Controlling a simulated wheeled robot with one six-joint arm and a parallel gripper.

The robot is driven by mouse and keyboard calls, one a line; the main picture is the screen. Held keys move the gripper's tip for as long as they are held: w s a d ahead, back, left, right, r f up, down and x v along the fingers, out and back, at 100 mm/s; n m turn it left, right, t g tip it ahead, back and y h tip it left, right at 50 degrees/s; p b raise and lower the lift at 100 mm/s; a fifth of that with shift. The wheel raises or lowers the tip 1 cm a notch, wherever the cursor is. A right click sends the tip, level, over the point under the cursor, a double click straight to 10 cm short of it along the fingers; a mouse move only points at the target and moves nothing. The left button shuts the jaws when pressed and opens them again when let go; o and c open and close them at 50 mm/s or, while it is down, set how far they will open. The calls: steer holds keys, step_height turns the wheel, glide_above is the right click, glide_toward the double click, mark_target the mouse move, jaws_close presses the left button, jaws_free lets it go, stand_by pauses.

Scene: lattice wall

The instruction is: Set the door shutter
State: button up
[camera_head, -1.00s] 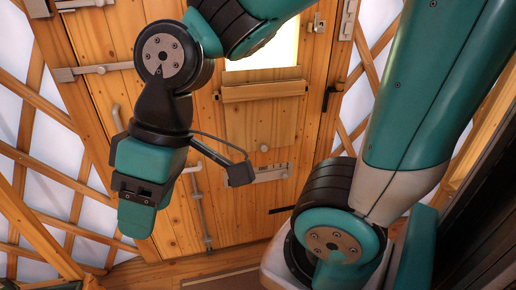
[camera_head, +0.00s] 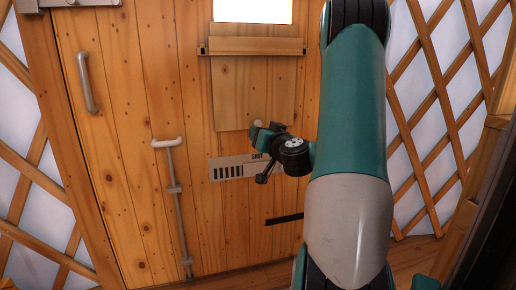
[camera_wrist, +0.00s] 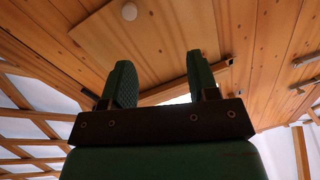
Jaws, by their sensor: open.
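The door shutter is a square wooden panel (camera_head: 240,95) with a pale round knob (camera_head: 258,123) at its lower edge. It hangs below the bright window (camera_head: 252,9) in the plank door. In the wrist view the panel (camera_wrist: 165,35) fills the upper middle and the knob (camera_wrist: 129,11) is near the top edge. My gripper (camera_head: 264,132) is at the panel's lower edge, close to the knob. In the wrist view its green fingers (camera_wrist: 160,60) are apart with nothing between them. The knob shows beyond the fingertips, not between them.
A plate marked SHUT with dark slots (camera_head: 238,168) is just below the panel. A wooden rail (camera_head: 255,46) crosses the panel's top. A door handle (camera_head: 87,82) and a long bolt (camera_head: 175,205) are at left. Lattice walls flank the door.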

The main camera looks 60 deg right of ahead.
steer(key=s+d+f+m+g+h, duration=0.1)
steer(key=s+d+f+h, duration=0.1)
steer(key=d, duration=0.1)
steer(key=p, duration=1.4)
glide_toward(259, 124)
steer(key=x, duration=0.2)
steer(key=r+x, duration=0.1)
steer(key=x, duration=0.1)
steer(key=shift+w+d, duration=0.1)
steer(key=p+x, duration=0.2)
steer(key=p, duration=0.3)
steer(key=shift+d, duration=0.15)
steer(key=p+x, duration=0.1)
steer(key=p, duration=0.5)
steer(key=shift+w+d+p, duration=0.1)
steer(key=shift+w+p, duration=0.2)
steer(key=shift+p, duration=0.1)
steer(key=shift+w+d+f+p, duration=0.15)
steer(key=shift+w+d+p, duration=0.25)
steer(key=shift+w+p, duration=0.25)
steer(key=shift+w+d+f+p, duration=0.25)
steer(key=shift+w+d+p, duration=0.25)
steer(key=shift+d, duration=0.05)
steer(key=shift+c, duration=0.4)
